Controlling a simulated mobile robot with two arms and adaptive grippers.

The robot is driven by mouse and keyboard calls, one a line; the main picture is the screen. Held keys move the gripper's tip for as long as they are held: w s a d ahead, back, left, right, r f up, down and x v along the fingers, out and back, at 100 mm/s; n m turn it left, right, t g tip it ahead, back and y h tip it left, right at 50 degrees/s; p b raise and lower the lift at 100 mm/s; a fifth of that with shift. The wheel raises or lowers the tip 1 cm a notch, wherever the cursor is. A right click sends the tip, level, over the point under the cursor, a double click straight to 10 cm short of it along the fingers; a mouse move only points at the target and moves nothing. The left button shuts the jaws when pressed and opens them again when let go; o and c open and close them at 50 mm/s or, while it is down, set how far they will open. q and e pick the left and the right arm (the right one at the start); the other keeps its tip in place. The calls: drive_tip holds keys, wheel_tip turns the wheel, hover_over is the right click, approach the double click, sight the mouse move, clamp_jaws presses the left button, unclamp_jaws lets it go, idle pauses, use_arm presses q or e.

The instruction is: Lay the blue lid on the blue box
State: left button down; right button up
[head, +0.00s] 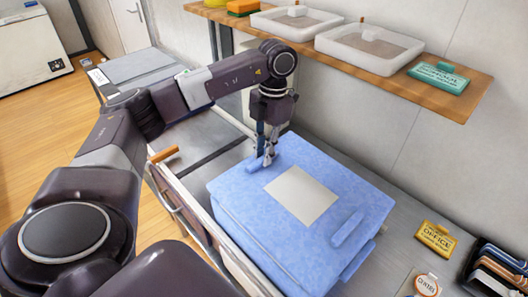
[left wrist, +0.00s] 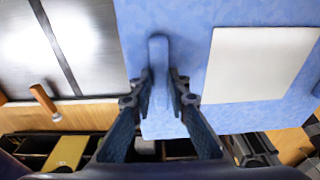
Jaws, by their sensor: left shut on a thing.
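The blue lid (head: 325,172) is a flat speckled blue slab with a pale label (head: 301,195) and a raised grip bar near each of two opposite ends. It lies over the blue box (head: 245,235), whose side and lower right handle (head: 358,260) show beneath it. I cannot tell whether the lid rests fully on the rim. My left gripper (head: 268,156) is shut on the lid's far-left grip bar. In the left wrist view the bar (left wrist: 158,60) stands between the two fingers, with the label to its right. My right gripper is not in view.
A wooden shelf (head: 440,92) with two pale trays and a green sign hangs behind. A yellow sign (head: 435,238) and a dark rack (head: 495,270) stand to the right. Grey counter is bare between box and yellow sign.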

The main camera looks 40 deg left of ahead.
use_arm(q)
drive_tip(key=shift+f, duration=0.6)
idle(0.8)
drive_tip(key=c, duration=1.8)
unclamp_jaws()
drive_tip(key=shift+o, duration=0.7)
drive_tip(key=o, duration=0.4)
drive_tip(key=shift+o, duration=0.2)
drive_tip(key=shift+r, duration=0.15)
drive_tip(key=shift+r+p, duration=3.05)
drive_tip(key=shift+r, duration=1.35)
